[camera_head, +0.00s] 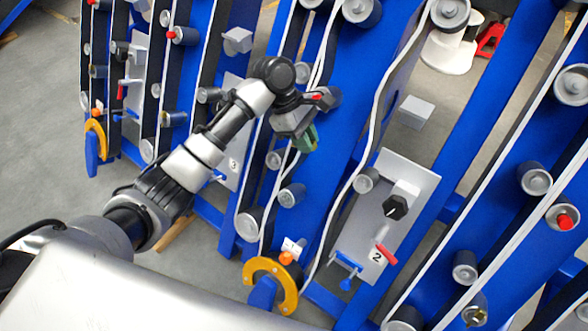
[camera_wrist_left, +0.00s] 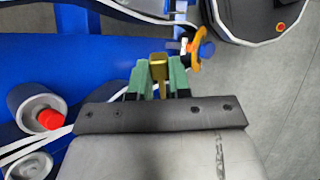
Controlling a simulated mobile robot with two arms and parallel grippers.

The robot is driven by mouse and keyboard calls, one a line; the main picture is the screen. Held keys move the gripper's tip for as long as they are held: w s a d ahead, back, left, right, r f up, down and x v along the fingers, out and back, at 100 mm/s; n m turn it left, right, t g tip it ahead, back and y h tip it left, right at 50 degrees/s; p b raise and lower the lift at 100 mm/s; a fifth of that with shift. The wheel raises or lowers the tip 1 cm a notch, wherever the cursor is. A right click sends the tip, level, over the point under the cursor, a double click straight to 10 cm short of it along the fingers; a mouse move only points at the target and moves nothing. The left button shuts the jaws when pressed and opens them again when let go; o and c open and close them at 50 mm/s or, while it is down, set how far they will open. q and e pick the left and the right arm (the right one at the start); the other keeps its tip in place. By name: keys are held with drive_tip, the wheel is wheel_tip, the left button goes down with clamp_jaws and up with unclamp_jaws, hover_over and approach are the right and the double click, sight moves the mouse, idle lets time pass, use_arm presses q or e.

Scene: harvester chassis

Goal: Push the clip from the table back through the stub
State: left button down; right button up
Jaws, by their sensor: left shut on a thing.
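My left gripper (camera_head: 308,140) is in front of the middle blue panel, its green fingers pointing down in the head view. In the left wrist view its green fingers (camera_wrist_left: 158,80) are shut on a small brass-coloured clip (camera_wrist_left: 158,66), with a thin part of it showing between the fingers. The clip cannot be made out in the head view. Several grey cylindrical stubs stick out of the panels, one (camera_head: 292,195) below the gripper. A stub with a red centre (camera_wrist_left: 48,118) is at left in the wrist view. I cannot tell which stub is the task's. My right gripper and the table are not in view.
Blue panels (camera_head: 345,120) carry white-edged belts around rollers. An orange curved handle (camera_head: 289,290) stands at the middle panel's lower end. A plate marked 2 (camera_head: 350,240) bears a black knob and a red lever. Grey floor (camera_head: 45,110) is open at left.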

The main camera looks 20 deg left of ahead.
use_arm(q)
drive_tip(key=w+a+f+n+t+b, duration=0.1)
drive_tip(key=w+a+f+n+t, duration=0.1)
drive_tip(key=f+n+t, duration=0.4)
drive_tip(key=w+a+f+n+t+y+b, duration=0.1)
drive_tip(key=w+a+f+n+t+b, duration=0.1)
drive_tip(key=f+n+t, duration=0.4)
wheel_tip(320, 180, down, 7)
drive_tip(key=w+a+n, duration=0.1)
drive_tip(key=w+n, duration=0.1)
drive_tip(key=n, duration=0.2)
drive_tip(key=shift+f, duration=0.15)
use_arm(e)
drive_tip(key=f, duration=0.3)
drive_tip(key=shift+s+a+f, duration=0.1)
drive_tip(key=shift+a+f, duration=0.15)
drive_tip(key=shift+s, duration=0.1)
use_arm(q)
drive_tip(key=shift+s+a+f+b, duration=0.1)
drive_tip(key=shift+s+f, duration=0.3)
drive_tip(key=shift+f, duration=0.3)
drive_tip(key=shift+s+a+f+b, duration=0.15)
drive_tip(key=shift+s+f, duration=0.25)
drive_tip(key=shift+f, duration=0.3)
drive_tip(key=shift+s+a+f+b, duration=0.1)
drive_tip(key=shift+s+f, duration=0.3)
drive_tip(key=shift+f, duration=0.3)
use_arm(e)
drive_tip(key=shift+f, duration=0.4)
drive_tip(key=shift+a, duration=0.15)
